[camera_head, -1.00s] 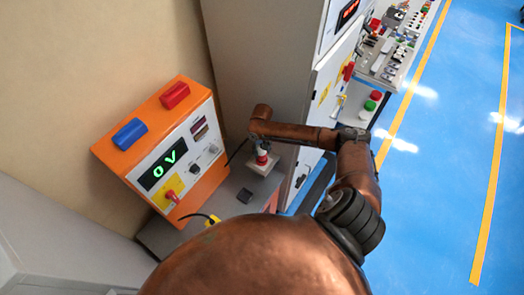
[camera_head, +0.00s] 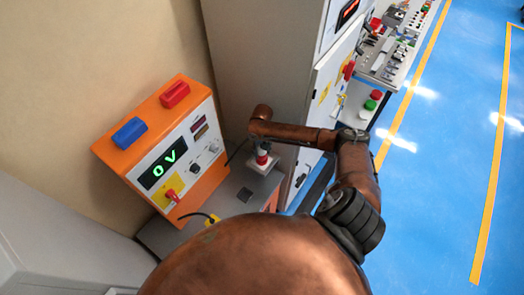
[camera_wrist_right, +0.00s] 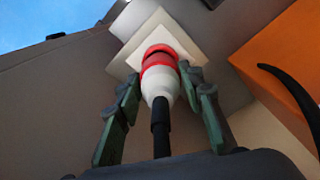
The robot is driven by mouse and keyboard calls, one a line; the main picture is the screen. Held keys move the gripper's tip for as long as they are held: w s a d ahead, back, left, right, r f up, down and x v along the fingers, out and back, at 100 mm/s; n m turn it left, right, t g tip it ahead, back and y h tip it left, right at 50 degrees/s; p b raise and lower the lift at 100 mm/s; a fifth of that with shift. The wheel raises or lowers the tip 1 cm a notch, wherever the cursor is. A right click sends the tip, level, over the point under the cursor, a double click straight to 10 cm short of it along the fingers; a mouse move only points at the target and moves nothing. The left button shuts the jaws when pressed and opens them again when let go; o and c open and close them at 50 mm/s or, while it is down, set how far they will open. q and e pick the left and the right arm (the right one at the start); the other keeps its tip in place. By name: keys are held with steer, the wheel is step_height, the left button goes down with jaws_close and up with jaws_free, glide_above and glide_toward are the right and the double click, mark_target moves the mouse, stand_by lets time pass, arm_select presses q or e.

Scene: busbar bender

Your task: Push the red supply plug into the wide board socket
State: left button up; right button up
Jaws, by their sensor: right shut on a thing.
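The red supply plug (camera_wrist_right: 161,59) has a red collar, a white body and a black cable running back towards the camera in the right wrist view. My right gripper (camera_wrist_right: 161,82) is shut on its white body, one finger on each side. The red end faces the pale square plate of the socket (camera_wrist_right: 138,38) and is at or very near it. The plug hides the opening, so I cannot tell how far it is in. In the head view the red band of the plug (camera_head: 262,160) shows over the pale plate (camera_head: 275,161), below my right gripper (camera_head: 262,148). My left gripper is out of view.
An orange supply box (camera_head: 160,150) reading "0 V" stands left of the plug, with a yellow connector (camera_head: 212,219) near its foot. A dark square (camera_head: 244,195) is on the grey surface. A tall grey cabinet (camera_head: 255,60) stands close behind.

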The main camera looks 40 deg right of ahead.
steer(key=shift+s+f, duration=0.1)
steer(key=shift+f, duration=1.2)
steer(key=o, duration=1.4)
step_height(320, 180, up, 12)
steer(key=shift+r, duration=0.1)
